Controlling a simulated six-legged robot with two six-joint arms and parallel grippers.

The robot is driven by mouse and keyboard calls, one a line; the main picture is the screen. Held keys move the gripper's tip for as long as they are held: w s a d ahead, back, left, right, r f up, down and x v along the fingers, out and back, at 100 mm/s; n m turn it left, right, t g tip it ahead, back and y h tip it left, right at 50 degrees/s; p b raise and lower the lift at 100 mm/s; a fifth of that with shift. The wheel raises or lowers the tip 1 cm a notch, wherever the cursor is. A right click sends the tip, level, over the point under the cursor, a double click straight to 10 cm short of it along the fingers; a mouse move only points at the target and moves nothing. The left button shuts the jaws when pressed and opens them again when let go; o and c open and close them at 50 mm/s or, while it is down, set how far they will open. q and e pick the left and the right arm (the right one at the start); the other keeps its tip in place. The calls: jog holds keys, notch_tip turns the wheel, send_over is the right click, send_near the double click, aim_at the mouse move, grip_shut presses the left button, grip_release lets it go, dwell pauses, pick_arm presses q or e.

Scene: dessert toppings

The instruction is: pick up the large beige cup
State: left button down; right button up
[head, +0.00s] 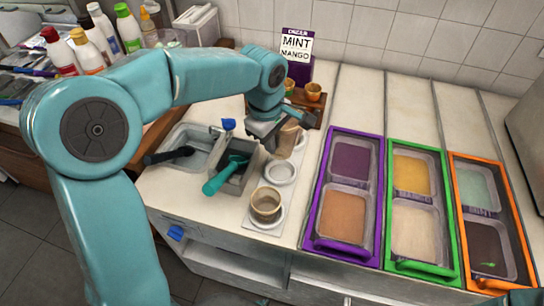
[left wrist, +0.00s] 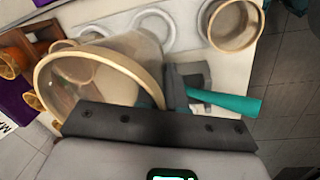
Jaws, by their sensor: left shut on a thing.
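The large beige cup (head: 286,145) is a see-through cup with a beige rim, at the back of the row of round holders in the head view. It fills much of the left side of the left wrist view (left wrist: 118,62), tilted in that picture. My left gripper (head: 271,134) is shut on the cup at its near left side and partly covers it. I cannot tell whether the cup's base is clear of its holder. My right gripper is not in view.
A smaller beige cup (head: 266,203) stands on the front holder; the middle holder (head: 280,172) is empty. Metal bins with a teal-handled scoop (head: 224,175) lie left. Purple-framed (head: 312,215), green and orange topping trays stand right. A wooden rack (head: 309,111) with small orange cups is behind.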

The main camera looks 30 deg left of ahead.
pick_arm(q)
notch_tip(320, 180, up, 10)
jog(key=shift+r+p, duration=0.25)
jog(key=shift+p, duration=0.15)
jog(key=shift+s, duration=0.15)
